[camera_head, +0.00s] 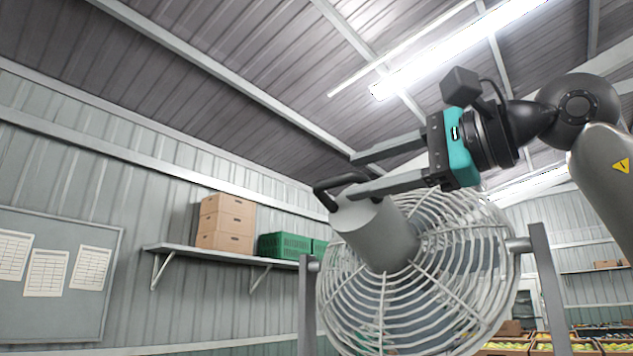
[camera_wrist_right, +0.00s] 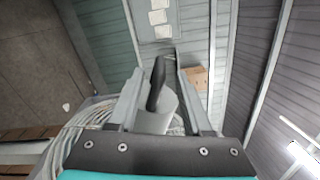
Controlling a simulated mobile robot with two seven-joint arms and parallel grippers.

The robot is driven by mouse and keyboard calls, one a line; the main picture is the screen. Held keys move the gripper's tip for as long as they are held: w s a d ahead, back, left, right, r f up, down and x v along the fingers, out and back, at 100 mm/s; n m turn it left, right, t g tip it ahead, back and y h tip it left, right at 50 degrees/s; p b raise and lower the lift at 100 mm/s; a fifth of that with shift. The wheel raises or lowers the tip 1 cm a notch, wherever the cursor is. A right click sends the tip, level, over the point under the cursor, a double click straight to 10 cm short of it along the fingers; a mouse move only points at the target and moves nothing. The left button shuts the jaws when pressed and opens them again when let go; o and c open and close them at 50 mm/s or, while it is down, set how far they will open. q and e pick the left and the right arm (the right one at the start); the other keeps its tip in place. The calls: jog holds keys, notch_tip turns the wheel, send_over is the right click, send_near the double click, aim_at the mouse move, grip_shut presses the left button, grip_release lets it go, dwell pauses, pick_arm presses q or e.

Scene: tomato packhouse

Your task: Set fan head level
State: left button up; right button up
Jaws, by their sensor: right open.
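The fan head (camera_head: 440,290) is a round wire cage held between two upright posts. Its grey cylindrical motor housing (camera_head: 375,235) points up and toward me, so the head is tilted, not level. A black handle (camera_head: 335,184) sits on the end of the housing. My right gripper (camera_head: 352,176) is open, its two fingers reaching left at the handle. In the right wrist view the handle (camera_wrist_right: 157,85) lies between the open fingers (camera_wrist_right: 162,72), with the grey housing (camera_wrist_right: 155,117) below it and part of the cage (camera_wrist_right: 80,130) at left. My left gripper is not in view.
The fan's posts stand at its left (camera_head: 308,310) and right (camera_head: 547,290). A wall shelf (camera_head: 215,254) behind carries cardboard boxes (camera_head: 226,222) and green crates (camera_head: 284,246). A notice board (camera_head: 55,310) hangs at left. Produce trays (camera_head: 508,345) are low at right. The space left of the handle is clear.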

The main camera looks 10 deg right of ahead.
aim_at(323, 185)
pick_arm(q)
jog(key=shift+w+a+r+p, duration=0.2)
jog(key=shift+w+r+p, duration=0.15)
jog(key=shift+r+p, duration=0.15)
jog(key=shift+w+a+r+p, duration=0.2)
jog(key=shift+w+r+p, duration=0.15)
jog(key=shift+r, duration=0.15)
pick_arm(e)
jog(key=x, duration=0.8)
jog(key=shift+w+a, duration=0.1)
jog(key=c, duration=0.8)
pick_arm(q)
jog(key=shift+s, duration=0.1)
pick_arm(e)
grip_shut()
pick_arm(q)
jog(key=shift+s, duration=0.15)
